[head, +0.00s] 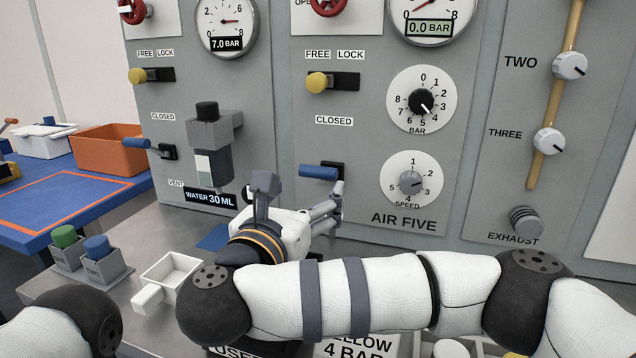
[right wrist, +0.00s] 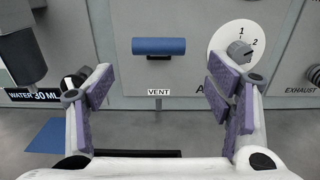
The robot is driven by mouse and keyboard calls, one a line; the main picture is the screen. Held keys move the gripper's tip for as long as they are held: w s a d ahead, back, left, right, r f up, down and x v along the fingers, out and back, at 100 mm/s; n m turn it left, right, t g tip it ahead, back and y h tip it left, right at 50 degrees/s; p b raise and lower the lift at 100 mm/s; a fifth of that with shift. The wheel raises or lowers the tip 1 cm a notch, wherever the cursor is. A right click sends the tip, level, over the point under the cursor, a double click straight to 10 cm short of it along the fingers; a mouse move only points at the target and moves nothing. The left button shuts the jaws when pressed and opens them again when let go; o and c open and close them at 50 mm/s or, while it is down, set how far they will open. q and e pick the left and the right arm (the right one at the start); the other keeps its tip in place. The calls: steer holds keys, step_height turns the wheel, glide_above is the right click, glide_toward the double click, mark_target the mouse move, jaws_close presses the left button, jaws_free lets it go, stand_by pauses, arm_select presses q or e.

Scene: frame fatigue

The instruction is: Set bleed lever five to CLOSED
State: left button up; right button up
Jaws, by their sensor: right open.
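Bleed lever five, a blue bar handle (head: 318,172) on a dark mount, is on the AIR FIVE panel, below a CLOSED label (head: 334,120). In the right wrist view the blue handle (right wrist: 158,46) lies level above a VENT label (right wrist: 158,92). I cannot tell its exact setting. My right gripper (head: 300,190) is just in front of and below the handle. In the wrist view its purple-padded fingers (right wrist: 160,90) are spread wide, with nothing between them; the handle is beyond the tips, apart from them. My left gripper is out of view.
A speed dial (head: 411,182) is right of the lever. A water bowl unit (head: 210,150) and another blue lever (head: 137,143) are to its left. A white square cup (head: 170,275) and two capped blocks (head: 97,248) stand on the grey bench below.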

mark_target(318, 168)
steer(key=x, duration=0.7)
steer(key=shift+r+p, duration=0.25)
steer(key=shift+p, duration=0.1)
steer(key=shift+w, duration=0.25)
steer(key=c, duration=1.7)
steer(key=shift+w+d+r, duration=0.1)
steer(key=shift+r, duration=0.45)
steer(key=shift+w+r, duration=0.3)
steer(key=shift+r, duration=0.05)
steer(key=o, duration=1.7)
steer(key=shift+f, duration=0.15)
